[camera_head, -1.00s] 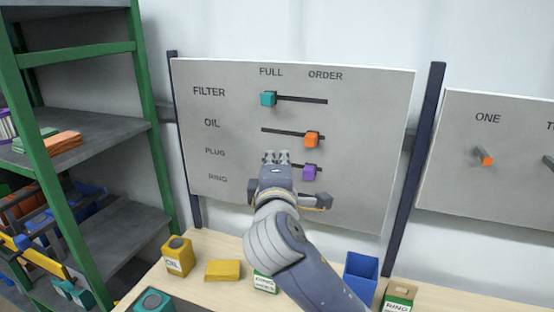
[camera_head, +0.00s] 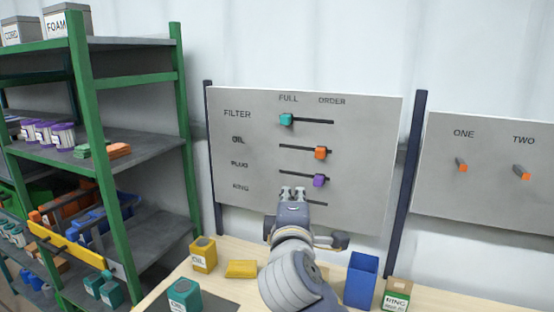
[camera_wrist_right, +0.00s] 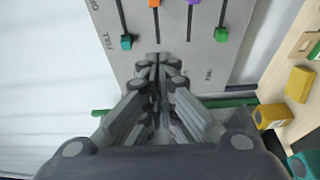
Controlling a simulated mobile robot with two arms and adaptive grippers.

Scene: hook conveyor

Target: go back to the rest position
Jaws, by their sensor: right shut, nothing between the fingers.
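My right gripper (camera_head: 292,192) is shut and empty, in front of the lower part of the grey slider board (camera_head: 225,150). In the right wrist view its fingers (camera_wrist_right: 157,62) are together, pointing at the board. The teal FILTER knob (camera_head: 286,119) is at the FULL end of its slot. The orange OIL knob (camera_head: 320,153) and purple PLUG knob (camera_head: 319,180) are toward the ORDER end. My gripper hides much of the RING slot in the head view. A green knob (camera_wrist_right: 221,35) shows there in the right wrist view. My left gripper is not in view.
A green-framed shelf (camera_head: 105,180) stands at the left. Below the board, a wooden table (camera_head: 222,283) holds yellow containers (camera_head: 203,255), a teal container (camera_head: 185,295), a blue bin (camera_head: 361,281) and a RING box (camera_head: 396,294). A second board (camera_head: 490,195) hangs at the right.

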